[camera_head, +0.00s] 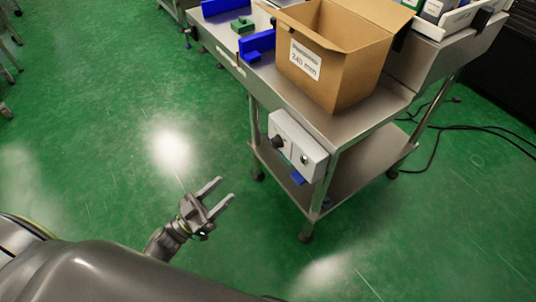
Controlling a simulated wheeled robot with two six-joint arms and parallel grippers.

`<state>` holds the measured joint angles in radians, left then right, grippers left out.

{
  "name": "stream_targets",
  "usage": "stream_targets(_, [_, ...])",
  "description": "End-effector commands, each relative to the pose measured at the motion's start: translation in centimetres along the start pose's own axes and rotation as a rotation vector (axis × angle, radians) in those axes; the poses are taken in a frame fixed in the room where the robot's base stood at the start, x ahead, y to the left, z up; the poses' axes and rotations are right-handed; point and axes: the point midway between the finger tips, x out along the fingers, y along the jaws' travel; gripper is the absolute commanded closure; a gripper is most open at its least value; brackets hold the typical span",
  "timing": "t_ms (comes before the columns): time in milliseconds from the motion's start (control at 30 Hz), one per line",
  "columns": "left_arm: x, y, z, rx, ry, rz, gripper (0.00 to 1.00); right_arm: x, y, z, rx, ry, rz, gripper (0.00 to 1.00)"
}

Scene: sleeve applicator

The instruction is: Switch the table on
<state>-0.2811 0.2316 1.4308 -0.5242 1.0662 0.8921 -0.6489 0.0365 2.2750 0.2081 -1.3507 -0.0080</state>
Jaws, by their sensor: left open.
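A metal table (270,83) on wheels stands at the upper right. A pale control box (298,144) is fixed to its near side, below the top. The box has a black knob (278,141) at its left and a small dark round button (304,159) at its right; whether either is on, I cannot tell. My left gripper (221,191) is open and empty above the green floor. In the picture it is left of and below the control box, apart from it. My right gripper is not in view.
An open cardboard box (345,60) labelled 240 mm stands on the tabletop. Blue blocks (258,45) and a green part (242,25) lie left of it. A white bin (455,18) is at the upper right. Black cables (433,150) lie on the floor. The floor left of the table is clear.

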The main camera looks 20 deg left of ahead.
Motion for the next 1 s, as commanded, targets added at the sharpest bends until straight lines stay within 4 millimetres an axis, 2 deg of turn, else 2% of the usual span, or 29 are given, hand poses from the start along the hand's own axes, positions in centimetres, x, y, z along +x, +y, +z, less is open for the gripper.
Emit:
stream_targets(167, [2.8, 0.1, -0.2, 0.001, 0.006, 0.001, 0.50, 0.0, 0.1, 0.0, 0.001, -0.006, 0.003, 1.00])
stream_targets(700, [14.1, 0.0, -0.1, 0.001, 0.003, -0.001, 0.50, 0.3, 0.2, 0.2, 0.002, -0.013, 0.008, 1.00])
stream_targets(900, [16.4, -0.1, -0.1, 0.001, 0.002, -0.002, 0.50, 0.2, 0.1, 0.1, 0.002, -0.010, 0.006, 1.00])
stream_targets(1000, [16.9, 0.0, 0.0, 0.001, 0.000, -0.002, 0.50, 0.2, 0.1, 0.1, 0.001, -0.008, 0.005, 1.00])
